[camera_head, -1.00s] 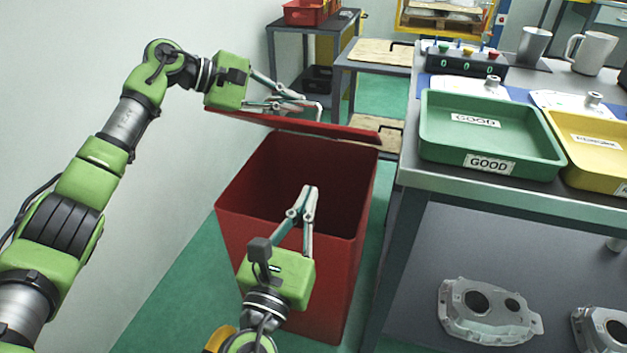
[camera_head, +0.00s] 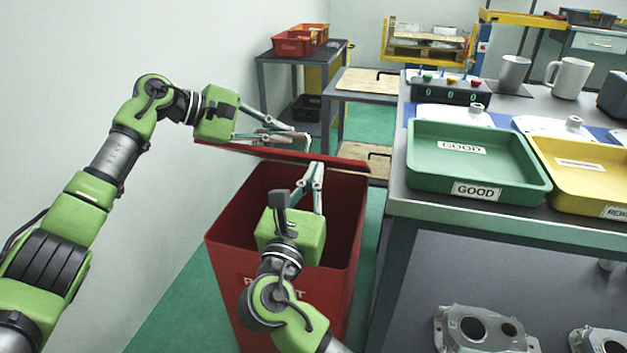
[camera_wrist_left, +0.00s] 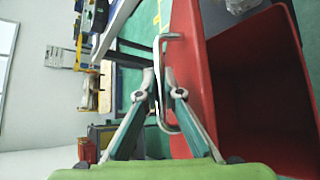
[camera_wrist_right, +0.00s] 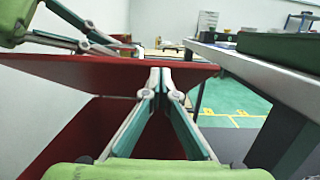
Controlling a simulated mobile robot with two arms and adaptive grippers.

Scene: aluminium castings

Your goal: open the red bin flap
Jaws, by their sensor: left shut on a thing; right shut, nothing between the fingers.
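The red bin (camera_head: 226,262) stands on the floor with its mouth uncovered towards me. Its red flap (camera_head: 270,153) is raised and shows nearly edge-on above the back of the mouth. My left gripper (camera_head: 303,138) is above the flap, shut on its metal bar handle, which shows in the left wrist view (camera_wrist_left: 182,112). My right gripper (camera_head: 318,168) is shut and empty over the bin mouth, its tips close to the flap. In the right wrist view its fingertips (camera_wrist_right: 160,72) overlap the flap (camera_wrist_right: 95,72); I cannot tell whether they touch it.
A workbench (camera_head: 397,205) stands right of the bin with a green tray (camera_head: 480,190) and a yellow tray (camera_head: 575,185). Castings (camera_head: 480,328) lie below. A white wall (camera_head: 100,60) is on the left. Green floor (camera_head: 190,290) shows beside the bin.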

